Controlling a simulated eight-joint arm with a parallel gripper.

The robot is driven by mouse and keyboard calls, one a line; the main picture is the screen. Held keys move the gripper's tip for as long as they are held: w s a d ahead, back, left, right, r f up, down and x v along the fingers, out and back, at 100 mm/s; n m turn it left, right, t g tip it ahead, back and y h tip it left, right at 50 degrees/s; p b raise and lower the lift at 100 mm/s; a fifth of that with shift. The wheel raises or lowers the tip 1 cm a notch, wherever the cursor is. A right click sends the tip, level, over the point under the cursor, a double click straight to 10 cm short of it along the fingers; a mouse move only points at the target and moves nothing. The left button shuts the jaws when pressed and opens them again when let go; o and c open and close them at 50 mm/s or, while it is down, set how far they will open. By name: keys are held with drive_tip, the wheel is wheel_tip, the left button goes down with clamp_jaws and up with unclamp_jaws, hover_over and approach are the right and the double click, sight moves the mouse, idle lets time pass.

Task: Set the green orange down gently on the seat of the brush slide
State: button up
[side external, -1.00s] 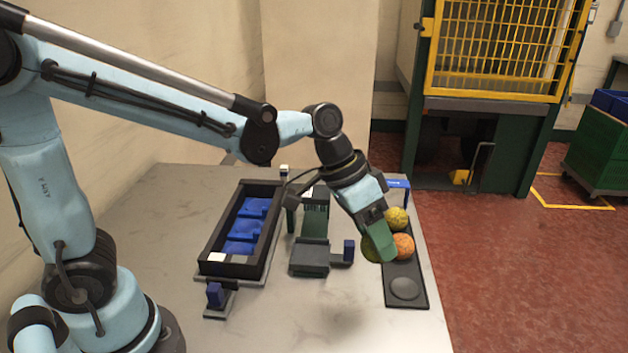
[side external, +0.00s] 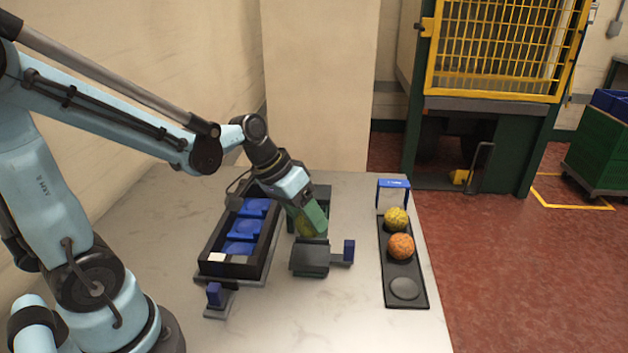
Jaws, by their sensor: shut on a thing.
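My gripper (side external: 312,226) is shut on the green orange (side external: 303,227), of which only a yellow-green strip shows beside the green fingers. It hangs over the dark device in the middle of the table, which looks like the brush slide (side external: 310,259). This has a flat dark block at the front, a blue knob (side external: 349,250) on its right and a taller dark green part behind. The fingers hide much of the middle, so I cannot tell whether the orange touches the seat.
Left of the slide is a black-walled tray (side external: 213,246) with blue cups. A small blue-topped stand (side external: 214,296) is in front of it. At right, a dark rack (side external: 416,277) holds a yellow orange (side external: 396,219) and an orange one (side external: 401,246); its front round place is empty.

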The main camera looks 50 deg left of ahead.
sight(306, 235)
drive_tip(key=shift+f, duration=2.45)
drive_tip(key=shift+f, duration=0.4)
drive_tip(key=o, duration=1.1)
drive_tip(key=shift+c, duration=0.6)
drive_tip(key=shift+o, duration=0.4)
drive_tip(key=shift+s, duration=0.1)
drive_tip(key=shift+o, duration=1.1)
drive_tip(key=shift+r, duration=4.05)
